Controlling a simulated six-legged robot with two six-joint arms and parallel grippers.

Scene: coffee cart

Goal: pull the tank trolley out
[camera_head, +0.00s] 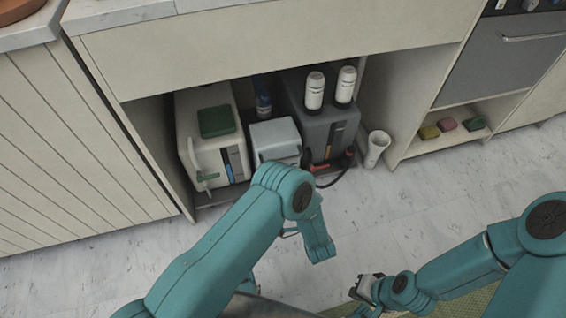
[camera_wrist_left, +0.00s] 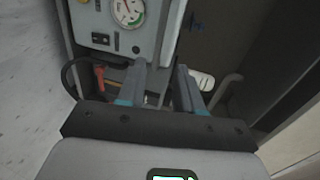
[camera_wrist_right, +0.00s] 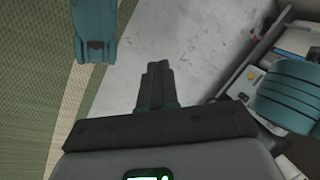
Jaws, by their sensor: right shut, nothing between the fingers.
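The tank trolley stands in the bay under the counter on a dark low base (camera_head: 217,195). It carries a pale tank (camera_head: 208,150) with a green pad on top, a small grey box (camera_head: 275,136) and a dark grey tank (camera_head: 325,125) bearing two white bottles. My left arm covers the trolley's front middle and hides its gripper in the head view. In the left wrist view my left gripper (camera_wrist_left: 160,82) is open, close before a grey panel with a gauge (camera_wrist_left: 127,12); contact is unclear. My right gripper (camera_head: 366,288) is shut and empty above the floor, also in its wrist view (camera_wrist_right: 157,75).
A white cup-like bin (camera_head: 375,149) stands on the floor right of the trolley. A red part (camera_head: 318,168) with a black hose is at the trolley's front right. A shelf (camera_head: 432,144) with coloured blocks is at the right. Pale floor (camera_head: 400,212) in front is clear.

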